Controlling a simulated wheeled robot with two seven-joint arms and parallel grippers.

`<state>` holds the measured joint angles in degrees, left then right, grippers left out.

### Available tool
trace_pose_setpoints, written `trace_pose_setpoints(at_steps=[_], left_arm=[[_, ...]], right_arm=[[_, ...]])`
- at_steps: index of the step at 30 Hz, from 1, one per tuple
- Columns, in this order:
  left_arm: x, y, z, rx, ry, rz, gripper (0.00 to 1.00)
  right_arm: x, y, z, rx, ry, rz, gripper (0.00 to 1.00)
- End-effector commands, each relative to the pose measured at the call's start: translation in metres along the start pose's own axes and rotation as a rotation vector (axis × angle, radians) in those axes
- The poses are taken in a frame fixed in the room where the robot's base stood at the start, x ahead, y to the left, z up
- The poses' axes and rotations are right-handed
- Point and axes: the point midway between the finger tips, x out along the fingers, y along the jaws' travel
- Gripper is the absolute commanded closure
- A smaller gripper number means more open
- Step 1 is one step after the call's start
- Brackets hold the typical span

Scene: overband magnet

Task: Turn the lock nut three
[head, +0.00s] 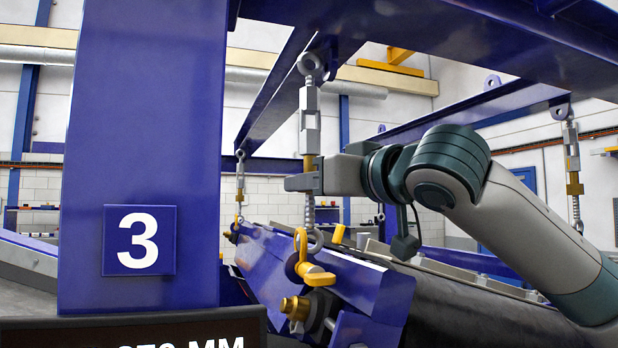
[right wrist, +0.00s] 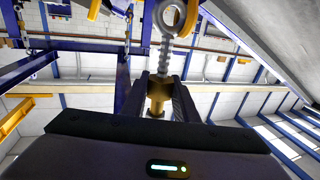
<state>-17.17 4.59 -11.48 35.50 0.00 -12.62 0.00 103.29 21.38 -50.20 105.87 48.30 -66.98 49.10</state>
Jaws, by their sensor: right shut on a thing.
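A blue post carries a number 3 plate (head: 139,240) at the left. Beside it, a turnbuckle (head: 310,103) hangs nearly upright from an eye on the blue frame, its threaded rod running down to a lower eye. The brass lock nut (head: 308,165) sits on this rod, partly hidden by my right gripper (head: 306,182). My right gripper reaches in from the right and is shut on the nut. In the right wrist view the brass nut (right wrist: 158,90) is between the two dark fingers (right wrist: 157,98). My left gripper is not in view.
Other turnbuckles hang at the right (head: 572,160) and further back (head: 240,185). A yellow shackle (head: 312,268) and the blue magnet body (head: 350,275) lie just below my gripper. A blue beam (head: 440,35) crosses above. A dark display (head: 130,335) stands at bottom left.

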Motion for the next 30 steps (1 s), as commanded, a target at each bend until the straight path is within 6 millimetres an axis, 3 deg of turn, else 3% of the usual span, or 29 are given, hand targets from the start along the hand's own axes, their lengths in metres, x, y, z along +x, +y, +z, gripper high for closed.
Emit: trace_pose_setpoints(at_steps=[17,30], left_arm=[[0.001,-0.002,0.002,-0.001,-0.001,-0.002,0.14],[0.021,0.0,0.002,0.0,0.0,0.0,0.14]], right_arm=[[0.0,0.0,0.0,0.0,0.0,0.004,1.0],[0.0,-0.001,0.002,-0.002,0.0,0.117,1.0]])
